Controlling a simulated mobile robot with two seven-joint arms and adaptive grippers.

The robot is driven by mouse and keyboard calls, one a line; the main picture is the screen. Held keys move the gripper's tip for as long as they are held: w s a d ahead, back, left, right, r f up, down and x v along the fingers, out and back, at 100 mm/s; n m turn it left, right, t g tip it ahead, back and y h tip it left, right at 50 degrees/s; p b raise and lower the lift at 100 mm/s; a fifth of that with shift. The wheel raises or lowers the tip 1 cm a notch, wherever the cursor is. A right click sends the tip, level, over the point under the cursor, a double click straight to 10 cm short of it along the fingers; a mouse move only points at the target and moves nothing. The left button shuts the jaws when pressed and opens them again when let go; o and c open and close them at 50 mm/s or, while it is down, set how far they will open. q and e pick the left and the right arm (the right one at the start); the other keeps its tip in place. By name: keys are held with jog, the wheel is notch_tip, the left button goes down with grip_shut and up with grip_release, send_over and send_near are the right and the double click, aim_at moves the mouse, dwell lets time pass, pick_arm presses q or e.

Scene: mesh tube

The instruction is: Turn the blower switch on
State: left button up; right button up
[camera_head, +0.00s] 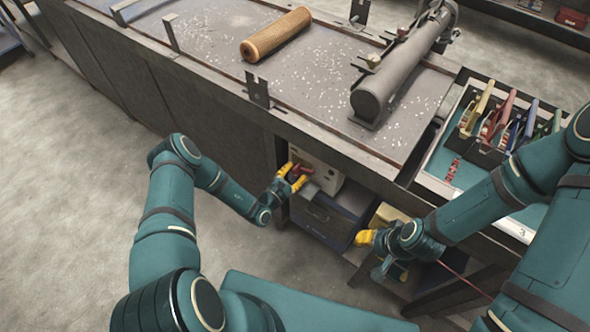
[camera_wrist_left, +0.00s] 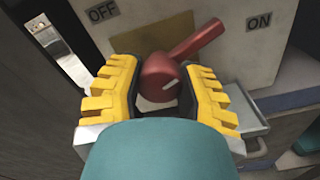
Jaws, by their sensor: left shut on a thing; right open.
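The blower switch is a red rotary handle (camera_wrist_left: 160,78) on a pale box (camera_wrist_left: 230,70) with an OFF label (camera_wrist_left: 101,11) at left and an ON label (camera_wrist_left: 259,21) at right. Its lever points up and to the right, toward the ON side. My left gripper (camera_head: 294,178) is at the box under the bench, its yellow fingers on both sides of the red hub; it also shows in the left wrist view (camera_wrist_left: 160,95). It is shut on the red handle. My right gripper (camera_head: 364,238) is open and empty, low in front of the bench.
The workbench (camera_head: 215,75) carries a tan mesh tube (camera_head: 276,34) and a grey cylinder machine (camera_head: 385,85). A tray with several coloured-handled tools (camera_head: 478,105) stands at right. Open floor (camera_head: 70,180) lies at left.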

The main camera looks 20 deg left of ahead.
pick_arm(q)
jog(key=m+p, duration=0.1)
jog(key=m, duration=0.1)
jog(key=m+p, duration=0.1)
jog(key=m, duration=0.1)
jog(key=shift+w+r+m, duration=0.1)
jog(key=shift+r+m, duration=0.1)
jog(key=shift+m, duration=0.2)
dwell(0.4)
jog(key=o, duration=1.2)
jog(key=shift+f, duration=0.1)
jog(key=v, duration=1.2)
